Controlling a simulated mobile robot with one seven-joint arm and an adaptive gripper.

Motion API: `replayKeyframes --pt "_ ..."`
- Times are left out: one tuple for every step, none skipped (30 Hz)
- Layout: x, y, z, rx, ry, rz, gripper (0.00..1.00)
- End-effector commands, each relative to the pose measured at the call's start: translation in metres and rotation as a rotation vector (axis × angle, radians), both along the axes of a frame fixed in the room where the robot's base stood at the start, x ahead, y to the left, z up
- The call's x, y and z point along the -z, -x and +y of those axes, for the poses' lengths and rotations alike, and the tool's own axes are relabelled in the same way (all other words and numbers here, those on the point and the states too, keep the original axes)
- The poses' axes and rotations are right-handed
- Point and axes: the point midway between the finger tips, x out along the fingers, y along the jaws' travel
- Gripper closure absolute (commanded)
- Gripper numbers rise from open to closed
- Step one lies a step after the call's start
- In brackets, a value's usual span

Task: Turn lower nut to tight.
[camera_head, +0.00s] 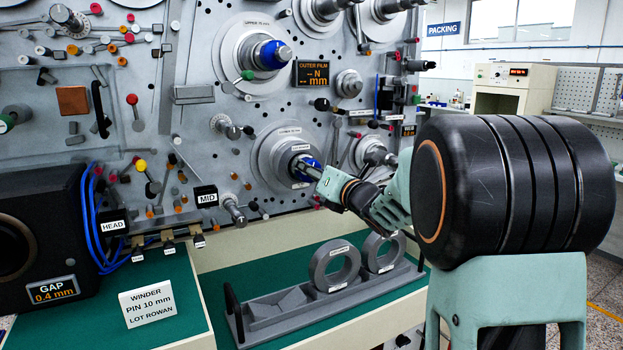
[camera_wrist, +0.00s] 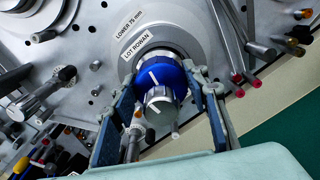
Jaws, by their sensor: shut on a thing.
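The lower nut is a blue ring with a white mark, in the middle of the wrist view (camera_wrist: 172,76); a silver knob (camera_wrist: 160,105) with a white line stands out in front of it. My gripper (camera_wrist: 163,78) is shut on the blue nut, one finger on each side. In the head view, my gripper (camera_head: 318,180) reaches the lower spindle from the right and partly hides the nut (camera_head: 313,167).
The upper spindle with its own blue nut (camera_head: 271,55) is above left. Pins and knobs stick out around the lower disc. Below, a grey rack (camera_head: 290,310) holds two grey rings (camera_head: 335,265) on the green bench. A black box labelled "GAP" (camera_head: 45,240) stands at the left.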

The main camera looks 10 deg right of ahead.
Motion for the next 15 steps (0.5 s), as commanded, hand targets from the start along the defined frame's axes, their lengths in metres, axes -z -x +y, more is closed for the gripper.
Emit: replayKeyframes --pt "0.0038 0.0000 -0.0005 0.000 -0.038 0.010 0.82" --pt "0.0039 0.0000 -0.0006 0.000 -0.065 0.019 0.82" --pt "0.0039 0.0000 -0.0006 0.000 -0.102 0.031 0.82" --pt "0.0038 -0.0001 -0.0007 0.000 -0.129 0.039 0.82" --pt "0.0037 -0.0003 -0.0008 0.000 -0.156 0.049 0.82" --pt "0.0036 -0.0003 -0.0009 0.000 -0.193 0.061 0.82" --pt "0.0034 -0.0004 -0.0008 0.000 -0.219 0.070 0.82" --pt "0.0032 -0.0004 -0.0008 -0.001 -0.247 0.079 0.82" --pt "0.0030 -0.0004 -0.0008 -0.001 -0.282 0.091 0.82" --pt "0.0028 -0.0004 -0.0009 0.000 -0.310 0.099 0.82" --pt "0.0027 -0.0004 -0.0009 0.000 -0.337 0.108 0.82" --pt "0.0026 -0.0004 -0.0009 -0.002 -0.374 0.120 0.82" --pt "0.0025 -0.0004 -0.0011 -0.001 -0.401 0.129 0.82" --pt "0.0025 -0.0004 -0.0012 -0.001 -0.428 0.138 0.82" --pt "0.0026 -0.0004 -0.0014 -0.001 -0.464 0.150 0.82"
